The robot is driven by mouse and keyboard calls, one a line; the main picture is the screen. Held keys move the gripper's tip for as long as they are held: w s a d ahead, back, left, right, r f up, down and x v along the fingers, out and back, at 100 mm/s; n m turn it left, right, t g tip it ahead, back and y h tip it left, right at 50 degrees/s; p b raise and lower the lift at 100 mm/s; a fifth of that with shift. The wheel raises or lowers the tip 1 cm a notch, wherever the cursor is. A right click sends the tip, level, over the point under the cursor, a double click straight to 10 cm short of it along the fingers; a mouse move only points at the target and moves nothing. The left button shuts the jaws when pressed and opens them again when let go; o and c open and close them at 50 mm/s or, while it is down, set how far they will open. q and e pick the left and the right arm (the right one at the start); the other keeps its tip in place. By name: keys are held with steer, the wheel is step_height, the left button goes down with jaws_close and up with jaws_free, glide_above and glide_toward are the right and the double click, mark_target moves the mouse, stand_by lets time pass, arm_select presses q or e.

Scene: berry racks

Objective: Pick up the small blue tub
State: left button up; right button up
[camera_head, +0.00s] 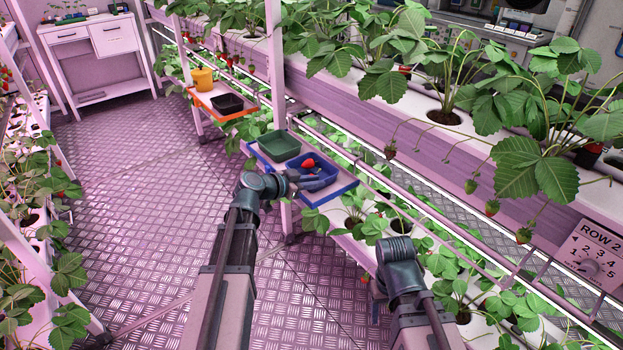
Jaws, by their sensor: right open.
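The small blue tub (324,168) stands on a shelf tray with a blue front edge (338,194), right of a dark green tub (279,146). A red strawberry (308,162) lies in the blue tub. My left gripper (314,183) is at the near left side of the blue tub, its fingers pointing right across the tub's near part. I cannot tell whether the fingers touch the tub wall or are closed on it. My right gripper (375,300) is low at the front right, open, mostly hidden by its own wrist, and well apart from the tub.
Strawberry plants and white rack rails line the right side. The metal floor (150,170) at left is clear.

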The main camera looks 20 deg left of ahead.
mark_target(337, 180)
arm_select(q)
steer(key=shift+b+x, duration=1.15)
steer(key=shift+x, duration=1.6)
steer(key=shift+s, duration=0.15)
jaws_close()
